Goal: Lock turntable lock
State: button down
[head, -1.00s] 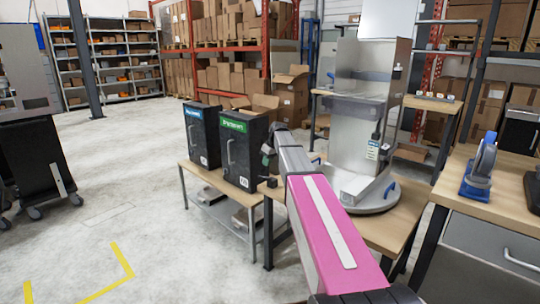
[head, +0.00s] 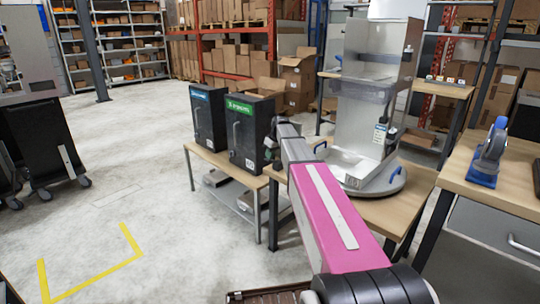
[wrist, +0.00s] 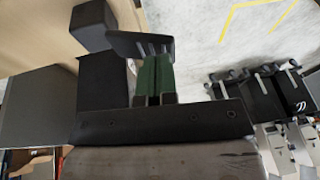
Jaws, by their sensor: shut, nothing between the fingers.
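The turntable (head: 393,184) is a round grey disc on a wooden table, with blue handles at its rim and a tall metal dispenser (head: 370,85) standing on it. My gripper shows in the wrist view (wrist: 154,68), its green fingers shut with nothing between them. A dark slanted plate (wrist: 140,44) is right at the fingertips; I cannot tell whether they touch. A dark block (wrist: 94,22) lies beyond it on the tan tabletop. I cannot make out which part is the turntable lock. In the head view my arm hides much of the table's left edge.
Two black boxes with blue (head: 208,120) and green (head: 247,135) labels stand on a low table left of my arm. A blue tape dispenser (head: 488,158) sits on the workbench at right. The floor at left is open, with yellow tape (head: 95,275).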

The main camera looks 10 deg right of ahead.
aim_at(267, 160)
jog(key=shift+s+a+f+t+h, duration=0.15)
jog(key=shift+a+f+t+h, duration=0.05)
jog(key=shift+t+h, duration=0.1)
jog(key=shift+s+a+f+n+t+h, duration=0.3)
jog(key=shift+s+a+f+t+h, duration=0.15)
jog(key=shift+f+t+h, duration=0.3)
jog(key=shift+s+a+f+t+h, duration=0.1)
jog(key=shift+a+f+t+h, duration=0.25)
jog(key=shift+h, duration=0.5)
jog(key=shift+d+f, duration=0.1)
jog(key=shift+f, duration=0.05)
jog(key=shift+r, duration=0.85)
